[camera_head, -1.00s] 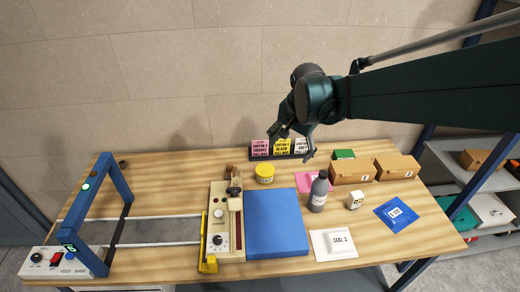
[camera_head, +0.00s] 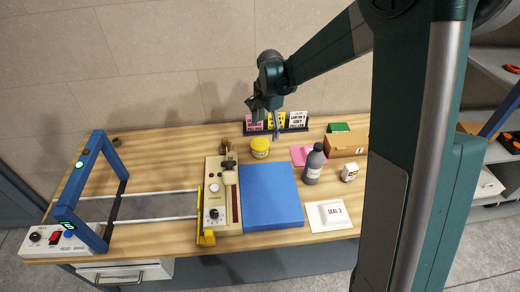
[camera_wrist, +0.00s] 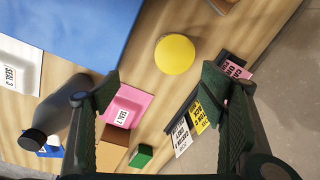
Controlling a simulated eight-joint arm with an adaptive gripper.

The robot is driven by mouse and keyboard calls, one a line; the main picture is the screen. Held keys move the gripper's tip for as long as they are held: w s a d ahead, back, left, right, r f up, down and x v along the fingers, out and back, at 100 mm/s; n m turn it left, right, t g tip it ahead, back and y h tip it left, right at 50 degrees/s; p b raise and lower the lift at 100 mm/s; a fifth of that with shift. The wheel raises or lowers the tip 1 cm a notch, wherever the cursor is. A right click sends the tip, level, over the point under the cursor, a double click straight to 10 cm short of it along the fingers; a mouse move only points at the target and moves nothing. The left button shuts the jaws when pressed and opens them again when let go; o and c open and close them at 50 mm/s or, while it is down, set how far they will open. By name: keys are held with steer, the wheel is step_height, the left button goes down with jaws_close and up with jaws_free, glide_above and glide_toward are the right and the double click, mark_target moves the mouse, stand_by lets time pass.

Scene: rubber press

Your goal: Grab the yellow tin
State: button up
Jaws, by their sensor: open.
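The yellow tin (camera_head: 260,147) is a short round tin with a lid. It stands on the wooden table behind the blue pad, near the cream press. In the wrist view its round yellow top (camera_wrist: 175,54) lies beyond my fingertips, a little above the middle of the picture. My gripper (camera_head: 265,118) is above the table, behind and above the tin. In the wrist view the two fingers (camera_wrist: 165,82) are spread wide with nothing between them, and they do not touch the tin.
A dark rack with pink, yellow and white cards (camera_head: 276,123) stands behind the tin. The cream press (camera_head: 221,195) and blue pad (camera_head: 271,196) are in front. A grey bottle (camera_head: 314,164), pink packet (camera_wrist: 126,108), green box (camera_wrist: 140,156) and cardboard box (camera_head: 345,145) stand right.

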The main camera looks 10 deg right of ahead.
steer(key=m+g, duration=0.1)
steer(key=m, duration=0.1)
glide_above(260, 144)
step_height(260, 144, down, 7)
steer(key=shift+w+d+f, duration=0.15)
steer(key=shift+f, duration=0.1)
steer(key=shift+f, duration=1.2)
steer(key=shift+f, duration=2.6)
steer(key=c, duration=1.3)
steer(key=shift+r, duration=0.1)
